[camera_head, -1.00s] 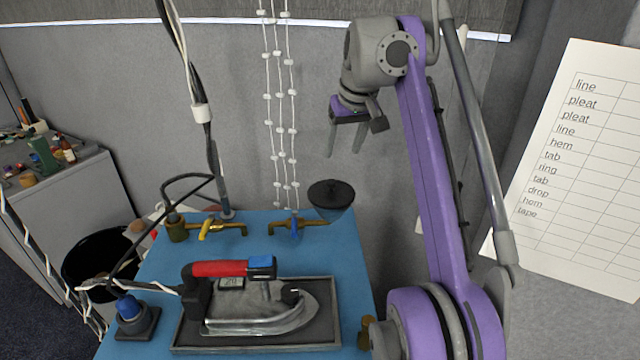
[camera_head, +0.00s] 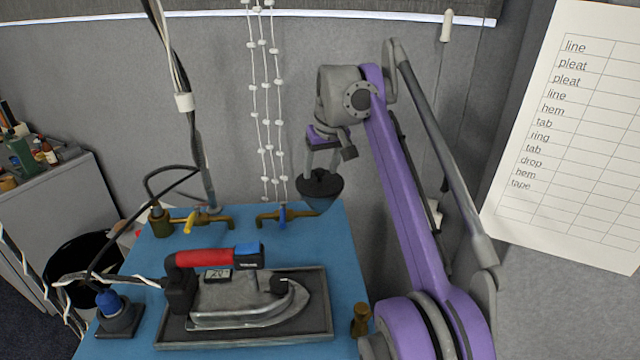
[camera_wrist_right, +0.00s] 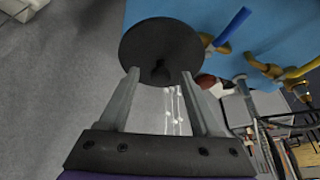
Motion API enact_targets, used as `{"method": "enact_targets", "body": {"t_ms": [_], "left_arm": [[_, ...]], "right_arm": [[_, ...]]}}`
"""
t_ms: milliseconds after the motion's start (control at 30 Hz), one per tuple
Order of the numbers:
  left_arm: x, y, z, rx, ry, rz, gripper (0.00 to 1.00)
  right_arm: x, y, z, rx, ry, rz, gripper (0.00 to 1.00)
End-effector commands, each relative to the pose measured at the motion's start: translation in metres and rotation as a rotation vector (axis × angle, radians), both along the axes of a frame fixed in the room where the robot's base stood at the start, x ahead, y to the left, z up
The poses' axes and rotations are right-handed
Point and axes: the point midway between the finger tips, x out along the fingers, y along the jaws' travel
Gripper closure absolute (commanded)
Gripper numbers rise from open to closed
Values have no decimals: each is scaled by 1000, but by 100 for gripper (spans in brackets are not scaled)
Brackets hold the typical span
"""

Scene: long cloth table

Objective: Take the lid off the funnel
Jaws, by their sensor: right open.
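The funnel (camera_head: 318,204) stands at the far right corner of the blue table, a translucent bluish cone. Its dark round lid (camera_head: 321,190) sits on top, with a small knob (camera_wrist_right: 161,72) in the middle that shows in the right wrist view. My right gripper (camera_head: 322,171) is open and points down just above the lid. In the right wrist view the two fingers (camera_wrist_right: 160,78) reach toward the lid, one on either side of the knob. I cannot tell whether they touch the lid. My left gripper is not in view.
An iron (camera_head: 235,295) with a red handle rests on a dark tray (camera_head: 322,318) at the front of the blue table (camera_head: 340,250). Brass taps with yellow (camera_head: 190,223) and blue (camera_head: 283,217) handles stand along the back edge. White beaded cords (camera_head: 268,120) hang behind, left of the gripper.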

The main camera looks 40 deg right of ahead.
Motion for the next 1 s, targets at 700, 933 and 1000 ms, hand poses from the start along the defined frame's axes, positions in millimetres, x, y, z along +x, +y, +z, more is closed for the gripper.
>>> {"method": "enact_targets", "body": {"t_ms": [700,933,1000], "left_arm": [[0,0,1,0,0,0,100],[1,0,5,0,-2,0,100],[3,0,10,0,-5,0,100]], "right_arm": [[0,0,1,0,0,0,100],[1,0,8,0,-1,0,100],[1,0,19,0,-2,0,100]]}}
